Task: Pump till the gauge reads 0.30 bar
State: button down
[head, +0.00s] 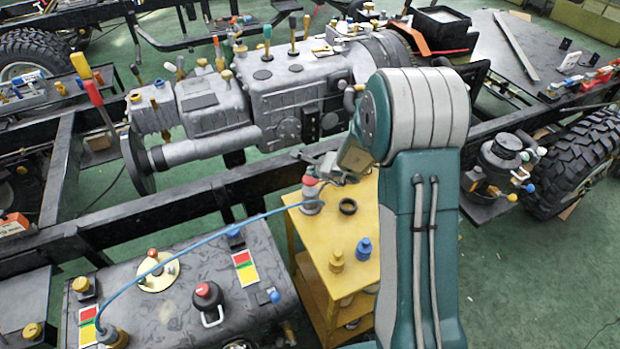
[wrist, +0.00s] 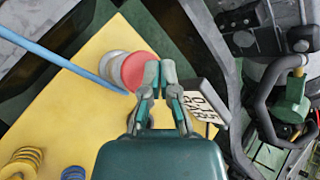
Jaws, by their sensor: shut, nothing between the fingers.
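The pump has a red round knob (head: 308,181) on a grey body (head: 312,203) and stands on the yellow cart top (head: 343,221). The red knob also shows in the wrist view (wrist: 139,70), with the grey part beside it. My gripper (wrist: 158,76) is shut and empty, its fingertips at the knob's right edge in the picture; I cannot tell whether they touch it. In the head view my gripper (head: 325,178) is small and close to the pump. A pale plate with dark characters (wrist: 206,100), perhaps the gauge readout, is right of the fingers; its turned figures are unclear.
A blue hose (head: 205,240) runs from the pump to the dark tank (head: 185,280) at the lower left. A black ring (head: 348,206), a yellow fitting (head: 336,260) and a blue fitting (head: 364,249) stand on the cart. The chassis rail (head: 230,195) passes behind it.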

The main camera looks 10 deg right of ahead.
aim_at(312, 179)
jog(key=shift+f, duration=0.2)
jog(key=shift+f, duration=0.15)
dwell(0.3)
jog(key=shift+f, duration=1.2)
dwell(1.2)
jog(key=shift+r, duration=1.6)
jog(key=shift+r, duration=2.55)
